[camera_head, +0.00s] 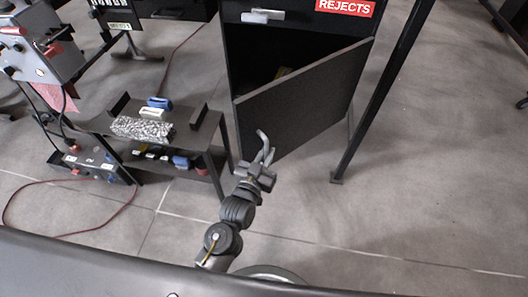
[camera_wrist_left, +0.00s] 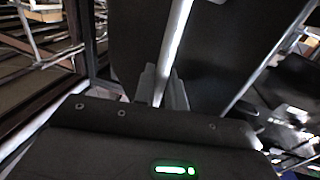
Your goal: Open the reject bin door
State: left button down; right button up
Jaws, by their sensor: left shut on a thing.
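The reject bin (camera_head: 268,33) is a dark cabinet under a red REJECTS label (camera_head: 345,7) in the head view. Its dark door (camera_head: 310,95) stands partly open, its left side swung out from the bin, and part of the dark inside shows above the door's top edge. My left gripper (camera_head: 264,157) is at the door's lower left, shut on the grey bar handle (camera_head: 262,137). In the left wrist view the pale handle bar (camera_wrist_left: 174,45) runs up from between the fingers of my left gripper (camera_wrist_left: 164,88). My right gripper is not in view.
A low black table (camera_head: 190,140) with a speckled block (camera_head: 142,129) and blue and white items stands left of the door. A black post (camera_head: 375,100) stands right of the door. Open grey floor (camera_head: 430,180) lies to the right. A red cable (camera_head: 100,228) lies at the left.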

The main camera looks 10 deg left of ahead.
pick_arm(q)
jog(key=c, duration=1.6)
grip_release()
jog(key=shift+o, duration=0.2)
jog(key=v, duration=1)
jog(key=shift+s, duration=0.35)
jog(key=shift+c, duration=0.4)
